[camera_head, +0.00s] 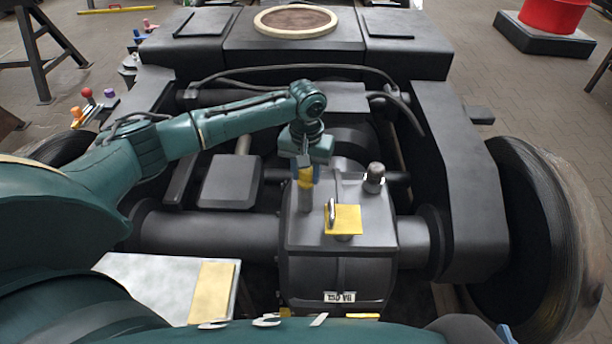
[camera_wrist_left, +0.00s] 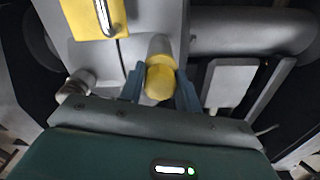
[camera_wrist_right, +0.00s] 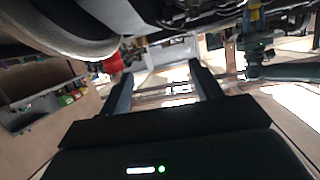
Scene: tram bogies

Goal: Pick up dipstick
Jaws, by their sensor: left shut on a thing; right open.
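The dipstick's yellow cap (camera_head: 305,177) sits on top of a grey tube on the dark gearbox housing (camera_head: 325,268). It also shows as a yellow round top in the left wrist view (camera_wrist_left: 159,80). My left gripper (camera_head: 309,170) reaches down from above and is shut on the dipstick, with one blue finger on each side of the cap. The dipstick looks upright, and its lower part is hidden in the tube. My right gripper (camera_wrist_right: 162,88) is open and empty in the right wrist view, low beneath dark machinery.
A yellow plate with a metal handle (camera_head: 343,219) and a grey knob (camera_head: 374,178) stand close to the dipstick on the housing. Bogie frame beams (camera_head: 455,170) and wheels (camera_head: 535,240) surround it. A white table with a yellow strip (camera_head: 165,285) is at the front left.

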